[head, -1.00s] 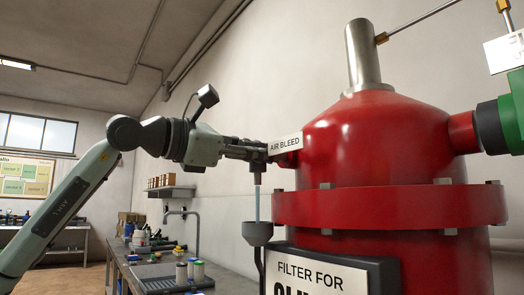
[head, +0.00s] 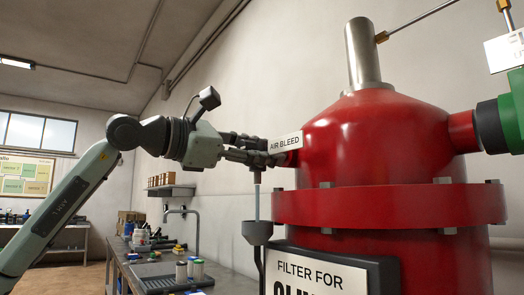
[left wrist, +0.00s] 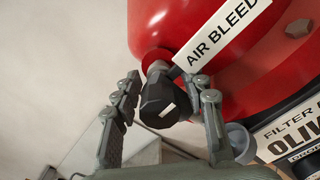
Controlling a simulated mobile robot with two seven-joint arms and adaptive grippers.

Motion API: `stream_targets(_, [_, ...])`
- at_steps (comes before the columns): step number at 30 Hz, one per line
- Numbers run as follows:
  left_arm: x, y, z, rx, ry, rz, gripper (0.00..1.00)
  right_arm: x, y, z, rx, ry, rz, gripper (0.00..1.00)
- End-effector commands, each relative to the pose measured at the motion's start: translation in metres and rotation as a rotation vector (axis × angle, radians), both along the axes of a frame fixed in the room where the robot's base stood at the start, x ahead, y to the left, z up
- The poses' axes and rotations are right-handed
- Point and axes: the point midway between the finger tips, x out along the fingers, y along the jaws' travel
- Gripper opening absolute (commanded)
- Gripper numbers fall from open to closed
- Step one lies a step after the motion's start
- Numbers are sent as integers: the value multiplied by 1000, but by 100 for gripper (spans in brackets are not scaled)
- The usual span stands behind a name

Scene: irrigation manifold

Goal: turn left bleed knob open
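The bleed knob (left wrist: 160,100) is black with a white mark, on a red stub of the red filter tank (head: 375,140). It shows in the left wrist view, between my left gripper's fingers (left wrist: 165,105). There is a clear gap on the left finger's side; the right finger is nearer, and I cannot tell if it touches. In the head view my left gripper (head: 245,148) is open at the AIR BLEED label (head: 285,143), where fingers and label hide the knob. A thin pale vertical line (head: 257,205) runs below the knob to a grey funnel (head: 257,230). My right gripper is out of view.
A sign plate (head: 325,272) is on the tank's front. A green and black fitting (head: 505,112) is at the right. A workbench (head: 135,275) with bottles and a tap stands at lower left. Free space lies left of the tank above the bench.

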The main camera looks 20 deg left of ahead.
Motion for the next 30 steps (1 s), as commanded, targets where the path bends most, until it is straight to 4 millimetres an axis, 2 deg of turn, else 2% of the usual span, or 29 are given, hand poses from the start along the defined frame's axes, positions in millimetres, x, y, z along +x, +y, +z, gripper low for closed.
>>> stream_targets(9, [-1,1,1,-2,0,0,49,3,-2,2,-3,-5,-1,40])
stream_targets(13, [-7,8,0,-3,0,4,49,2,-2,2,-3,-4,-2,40])
stream_targets(25, [-71,57,0,0,0,4,49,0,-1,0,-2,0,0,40])
stream_targets(30, [-88,70,0,-2,1,2,49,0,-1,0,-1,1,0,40])
